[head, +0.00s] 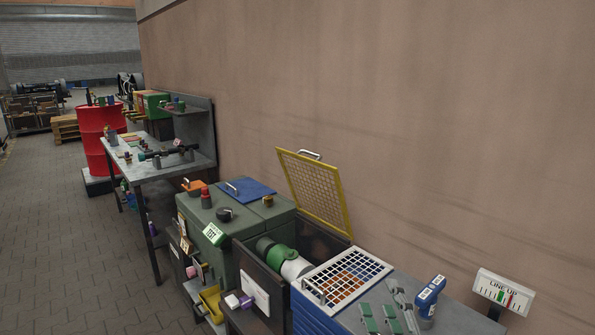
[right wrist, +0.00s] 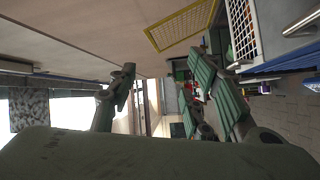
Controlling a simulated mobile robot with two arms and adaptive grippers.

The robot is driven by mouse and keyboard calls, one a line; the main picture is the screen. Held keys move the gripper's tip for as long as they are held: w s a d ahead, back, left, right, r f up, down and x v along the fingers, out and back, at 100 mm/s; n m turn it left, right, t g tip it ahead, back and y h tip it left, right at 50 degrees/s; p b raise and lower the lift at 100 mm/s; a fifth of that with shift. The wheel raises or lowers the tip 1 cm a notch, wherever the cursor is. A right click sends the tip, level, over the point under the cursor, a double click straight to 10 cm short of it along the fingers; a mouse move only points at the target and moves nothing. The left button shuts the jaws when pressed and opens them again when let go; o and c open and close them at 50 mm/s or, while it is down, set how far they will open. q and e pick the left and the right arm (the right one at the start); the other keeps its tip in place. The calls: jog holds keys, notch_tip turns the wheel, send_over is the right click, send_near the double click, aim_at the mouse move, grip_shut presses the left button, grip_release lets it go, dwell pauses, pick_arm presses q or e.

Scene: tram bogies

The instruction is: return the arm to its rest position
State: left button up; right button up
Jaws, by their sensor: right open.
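My right gripper (head: 388,316) shows at the lower right of the head view, with green pads on grey fingers, above or beside the grey bench top (head: 450,318); I cannot tell its height. In the right wrist view the gripper (right wrist: 163,75) has its fingers spread wide, and nothing is held between them. The rest of the right arm is hidden below the head view. My left gripper is in neither view.
A raised yellow mesh lid (head: 314,190) stands over an open dark box with a green-and-white roll (head: 285,258). A "LINE UP" gauge (head: 503,292) is at right. The floor (head: 60,230) at left is clear.

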jog(key=s+d+f+m+g+h, duration=0.2)
jog(key=s+f+m+g, duration=0.1)
jog(key=f, duration=0.3)
jog(key=s+d+f+m+g+h, duration=0.1)
jog(key=s+d+f+m+g, duration=0.1)
jog(key=s+f+m, duration=0.3)
jog(key=s+f+m+g+y, duration=0.1)
jog(key=s+f+m+g, duration=0.5)
jog(key=s+f+g, duration=0.85)
jog(key=s+f+t, duration=0.1)
jog(key=s+f, duration=0.3)
jog(key=f, duration=0.9)
jog(key=s+f+t, duration=0.2)
jog(key=s+f, duration=0.1)
jog(key=f, duration=1)
jog(key=s+d+f+g, duration=0.1)
jog(key=s+d+f, duration=0.1)
jog(key=s+f, duration=1.5)
jog(key=shift+d, duration=0.25)
jog(key=shift+s+g, duration=0.1)
jog(key=shift+g, duration=0.15)
jog(key=shift+c, duration=0.5)
